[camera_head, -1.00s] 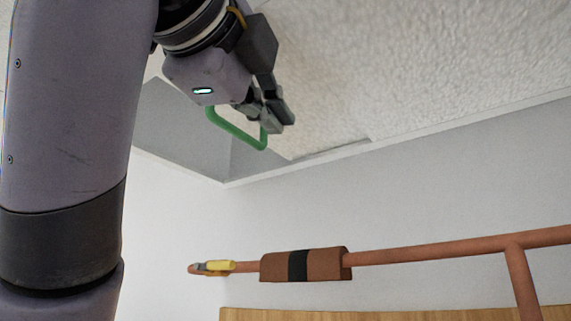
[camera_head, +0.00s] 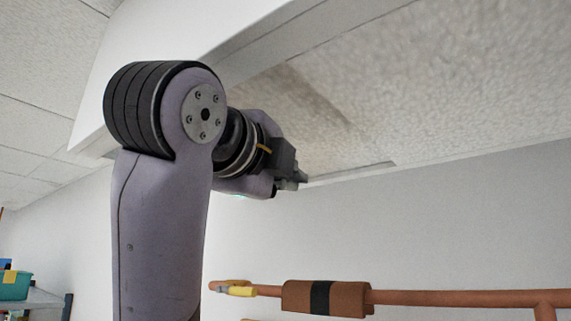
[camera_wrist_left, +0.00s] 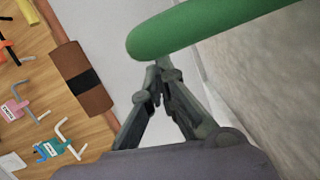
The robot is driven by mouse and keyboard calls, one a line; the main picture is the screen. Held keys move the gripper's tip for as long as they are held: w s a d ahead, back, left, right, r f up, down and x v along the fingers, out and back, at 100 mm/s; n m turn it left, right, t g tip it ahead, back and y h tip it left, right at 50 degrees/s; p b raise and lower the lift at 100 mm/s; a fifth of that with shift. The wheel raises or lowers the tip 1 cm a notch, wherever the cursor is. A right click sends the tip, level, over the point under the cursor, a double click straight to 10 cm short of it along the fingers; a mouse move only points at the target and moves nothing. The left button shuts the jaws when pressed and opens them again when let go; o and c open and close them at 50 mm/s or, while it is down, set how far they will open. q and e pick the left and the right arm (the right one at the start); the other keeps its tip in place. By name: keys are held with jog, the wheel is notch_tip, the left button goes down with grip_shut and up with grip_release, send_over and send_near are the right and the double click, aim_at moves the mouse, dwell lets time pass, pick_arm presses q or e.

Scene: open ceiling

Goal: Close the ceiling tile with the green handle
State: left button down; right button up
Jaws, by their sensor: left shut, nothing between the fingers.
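The textured ceiling tile (camera_head: 450,80) fills the upper right of the head view, and its rough surface also shows at the right of the left wrist view (camera_wrist_left: 285,75). The green handle (camera_wrist_left: 205,28) crosses the top of the wrist view, just beyond my left fingertips; it is hidden in the head view. My left gripper (camera_head: 298,180) is beneath the tile, near its lower edge, and its fingers (camera_wrist_left: 158,72) are shut with nothing between them. I cannot tell whether they touch the handle. My right gripper is in neither view.
A white ceiling frame (camera_head: 255,40) runs beside the tile. Below is a copper pipe (camera_head: 450,298) with a brown sleeve (camera_head: 350,299) and black band. A teal bin (camera_head: 14,286) stands at far left. A wooden board (camera_wrist_left: 65,20) with several tools shows in the wrist view.

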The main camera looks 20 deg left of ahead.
pick_arm(q)
jog(key=w+a, duration=0.4)
jog(key=a, duration=0.6)
jog(key=w+a, duration=0.3)
jog(key=a, duration=0.7)
jog(key=shift+w+a, duration=0.25)
jog(key=shift+w, duration=0.15)
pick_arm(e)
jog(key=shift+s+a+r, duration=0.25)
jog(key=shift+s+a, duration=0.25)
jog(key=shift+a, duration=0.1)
pick_arm(q)
jog(key=shift+w+d+p, duration=0.1)
jog(key=shift+p, duration=0.2)
